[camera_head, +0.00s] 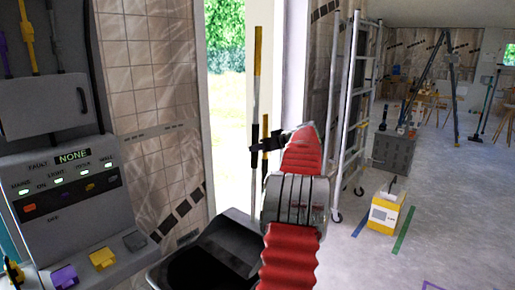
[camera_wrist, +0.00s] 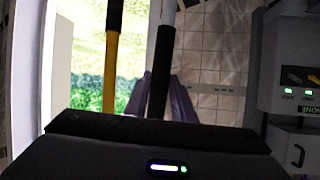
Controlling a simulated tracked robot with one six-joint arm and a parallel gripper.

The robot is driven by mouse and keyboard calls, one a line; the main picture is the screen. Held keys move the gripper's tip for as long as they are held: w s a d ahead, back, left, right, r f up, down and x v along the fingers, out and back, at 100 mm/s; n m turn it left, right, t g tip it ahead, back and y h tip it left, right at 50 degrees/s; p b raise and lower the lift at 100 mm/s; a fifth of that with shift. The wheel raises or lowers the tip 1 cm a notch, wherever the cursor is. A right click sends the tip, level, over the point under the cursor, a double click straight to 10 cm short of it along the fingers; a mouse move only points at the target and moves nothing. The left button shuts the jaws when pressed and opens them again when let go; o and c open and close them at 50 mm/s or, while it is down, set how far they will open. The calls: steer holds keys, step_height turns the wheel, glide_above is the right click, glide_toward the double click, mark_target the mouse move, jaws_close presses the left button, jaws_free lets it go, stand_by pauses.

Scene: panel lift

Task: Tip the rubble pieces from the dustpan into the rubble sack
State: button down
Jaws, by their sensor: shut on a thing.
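My gripper (camera_head: 265,143) is in the middle of the head view, at the end of my red-sleeved arm. It is shut on an upright black handle, which shows in the wrist view (camera_wrist: 161,70) rising from between the jaws. A black, open, pan-like vessel (camera_head: 228,238) lies below, partly hidden by my arm; it looks like the dustpan, though its join to the handle cannot be made out. Its inside is dark and I cannot see rubble pieces. A taller pole with a yellow upper part (camera_head: 258,55) stands close beside the gripper, and in the wrist view (camera_wrist: 112,70) too. I cannot identify the rubble sack.
A grey control panel (camera_head: 75,180) stands close on the left, beside a tiled wall (camera_head: 160,90). A wheeled metal ladder frame (camera_head: 350,120) stands to the right. A yellow and white box (camera_head: 386,212) sits on the floor, with a grey cabinet (camera_head: 394,152) behind. Floor on the right is mostly clear.

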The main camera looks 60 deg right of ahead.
steer(key=s+a+r, duration=0.2)
steer(key=s+a, duration=0.6)
steer(key=a, duration=0.1)
steer(key=shift+s+a, duration=0.15)
steer(key=shift+a, duration=0.15)
stand_by(0.9)
stand_by(0.3)
